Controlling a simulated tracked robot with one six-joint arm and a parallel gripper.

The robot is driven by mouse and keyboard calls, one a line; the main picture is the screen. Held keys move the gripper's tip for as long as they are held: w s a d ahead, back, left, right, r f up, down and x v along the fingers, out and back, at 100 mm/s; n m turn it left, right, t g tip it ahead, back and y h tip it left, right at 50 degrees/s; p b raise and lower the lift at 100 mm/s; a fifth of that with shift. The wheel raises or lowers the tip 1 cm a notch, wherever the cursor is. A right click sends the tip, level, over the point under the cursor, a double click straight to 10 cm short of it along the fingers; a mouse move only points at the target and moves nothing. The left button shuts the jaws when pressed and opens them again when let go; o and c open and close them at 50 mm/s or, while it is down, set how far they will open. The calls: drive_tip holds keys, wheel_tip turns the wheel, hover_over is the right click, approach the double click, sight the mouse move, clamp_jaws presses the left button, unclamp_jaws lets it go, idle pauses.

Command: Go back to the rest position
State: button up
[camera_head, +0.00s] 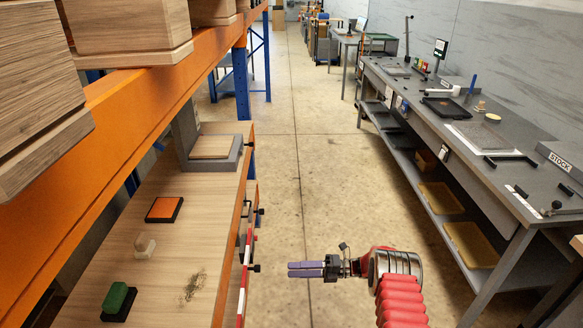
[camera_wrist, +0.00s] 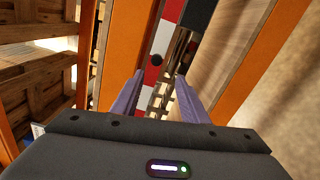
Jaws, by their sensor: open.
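My gripper (camera_head: 290,269) is at the lower middle of the head view, over the aisle floor, with its purple fingers pointing left toward the shelf edge. In the wrist view my gripper (camera_wrist: 156,88) has its two purple fingers spread apart with nothing between them. Past the fingertips the wrist view shows a red and white striped strip (camera_wrist: 160,45) and orange beams. The fingers look clear of the shelf in the head view. My red ribbed arm comes in from the lower right.
A wooden shelf (camera_head: 150,255) on the left holds an orange-topped block (camera_head: 164,209), a beige knob-shaped piece (camera_head: 145,244), a green block (camera_head: 118,299) and a grey tray (camera_head: 233,160). A grey workbench (camera_head: 440,110) stands right. The aisle floor (camera_head: 300,130) between is clear.

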drive_tip(key=s+f+n+g+h, duration=0.1)
drive_tip(key=s+f+n+h, duration=0.1)
drive_tip(key=s+f+n, duration=0.4)
drive_tip(key=s+d+r+n+g+h, duration=0.2)
drive_tip(key=s+n+h, duration=0.2)
drive_tip(key=n, duration=0.2)
drive_tip(key=s+d+r+n+t+h, duration=0.3)
drive_tip(key=s+r+n, duration=0.4)
drive_tip(key=r, duration=0.7)
drive_tip(key=s+d+r+n+t+h, duration=0.3)
drive_tip(key=s+r+n, duration=0.4)
drive_tip(key=r, duration=0.8)
drive_tip(key=s+d+r+n+t+h, duration=0.3)
drive_tip(key=s+r+n+h, duration=0.3)
drive_tip(key=s+r, duration=0.6)
wheel_tip(320, 180, up, 3)
drive_tip(key=shift+s+d+r+n, duration=0.15)
drive_tip(key=shift+s+d+n, duration=0.2)
drive_tip(key=shift+d+n, duration=0.5)
